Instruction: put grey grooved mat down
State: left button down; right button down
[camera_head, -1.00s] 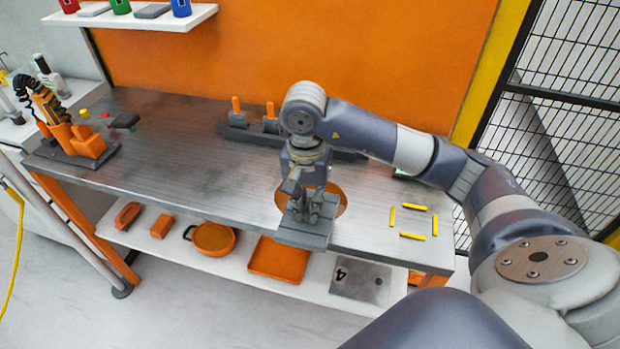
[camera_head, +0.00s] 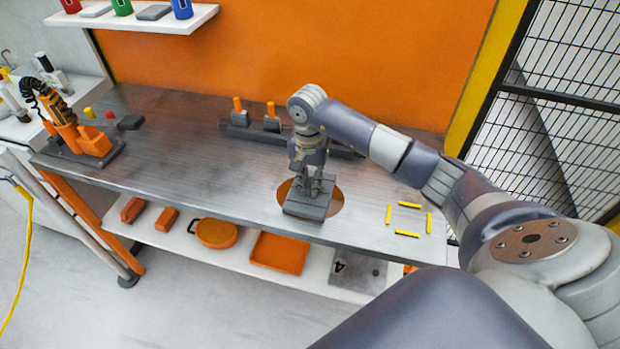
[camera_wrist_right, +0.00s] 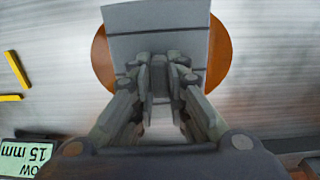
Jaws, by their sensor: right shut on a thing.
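The grey grooved mat (camera_head: 305,209) is a small flat dark-grey piece at the front middle of the bench, over an orange-brown disc (camera_head: 335,204). My right gripper (camera_head: 315,189) is shut on it from above. In the right wrist view, the mat (camera_wrist_right: 155,22) lies beyond the fingertips of the gripper (camera_wrist_right: 158,72). It covers the middle of the disc (camera_wrist_right: 218,52), which shows on both sides. I cannot tell whether the mat touches the disc. My left gripper is not in view.
Several yellow strips (camera_head: 388,214) mark a square on the bench (camera_head: 200,165) to the right. A dark rack with orange-topped pegs (camera_head: 270,122) stands behind the gripper. An orange device (camera_head: 95,142) stands at the left. A lower shelf holds an orange tray (camera_head: 278,253).

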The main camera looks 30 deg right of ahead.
aim_at(309, 184)
jog(key=shift+f, duration=0.1)
jog(key=c, duration=1.6)
grip_release()
jog(key=shift+r, duration=0.25)
jog(key=shift+w+a+r+b, duration=0.1)
jog(key=shift+r+b, duration=1.8)
jog(key=shift+r, duration=4)
jog(key=shift+f, duration=0.1)
